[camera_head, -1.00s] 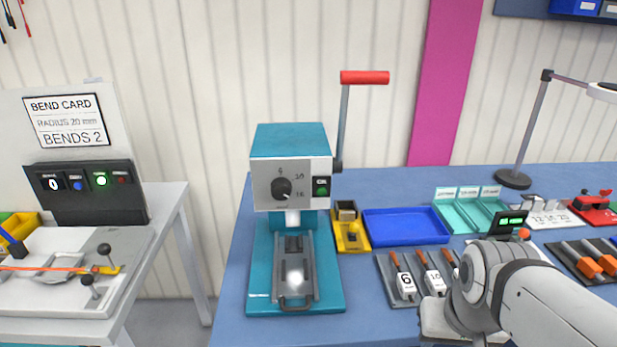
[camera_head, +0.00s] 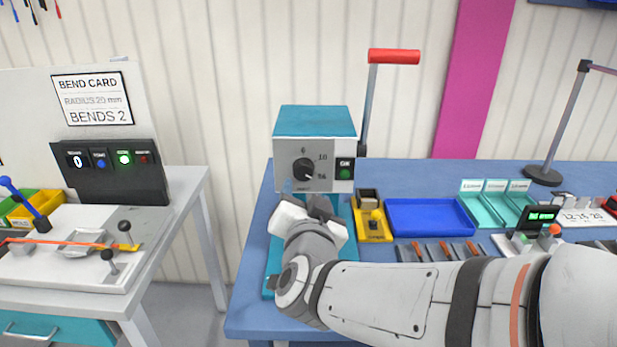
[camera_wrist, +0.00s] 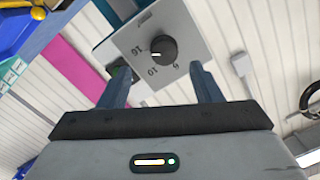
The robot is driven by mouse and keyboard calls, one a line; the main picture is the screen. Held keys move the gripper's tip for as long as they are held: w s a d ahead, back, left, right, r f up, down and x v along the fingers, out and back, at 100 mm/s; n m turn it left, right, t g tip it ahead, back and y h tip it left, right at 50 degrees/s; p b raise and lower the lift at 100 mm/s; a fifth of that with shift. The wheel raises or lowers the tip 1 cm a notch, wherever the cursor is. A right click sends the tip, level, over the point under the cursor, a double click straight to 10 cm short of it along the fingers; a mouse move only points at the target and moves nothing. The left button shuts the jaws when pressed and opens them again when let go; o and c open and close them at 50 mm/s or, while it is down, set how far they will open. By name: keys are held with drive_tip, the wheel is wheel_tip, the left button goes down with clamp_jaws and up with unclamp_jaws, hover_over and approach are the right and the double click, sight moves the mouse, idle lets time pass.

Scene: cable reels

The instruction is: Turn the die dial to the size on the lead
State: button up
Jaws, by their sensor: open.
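The die dial (camera_head: 303,170) is a black round knob on the grey front of the teal press (camera_head: 314,121). Marks 6, 10 and 16 surround it, and its white pointer appears to face 16. The dial also shows in the wrist view (camera_wrist: 162,50), beyond and between the fingertips. My gripper (camera_head: 318,206) is just below the dial, open and empty; its two fingers show in the wrist view (camera_wrist: 160,74), apart from the knob. Several leads (camera_head: 445,250) with red-brown ends lie right of the press; my arm hides their size tags now.
A green-lit button (camera_head: 345,171) sits right of the dial, and a red-handled lever (camera_head: 394,57) rises at the press's right side. A yellow bin (camera_head: 370,222) and blue tray (camera_head: 430,217) stand to the right. The bending table (camera_head: 70,250) is at the left.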

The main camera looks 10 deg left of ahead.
sight(304, 172)
drive_tip(key=shift+m+t+h, duration=0.4)
drive_tip(key=x, duration=0.7)
drive_tip(key=shift+a+r, duration=0.25)
drive_tip(key=shift+a, duration=0.05)
drive_tip(key=c, duration=1)
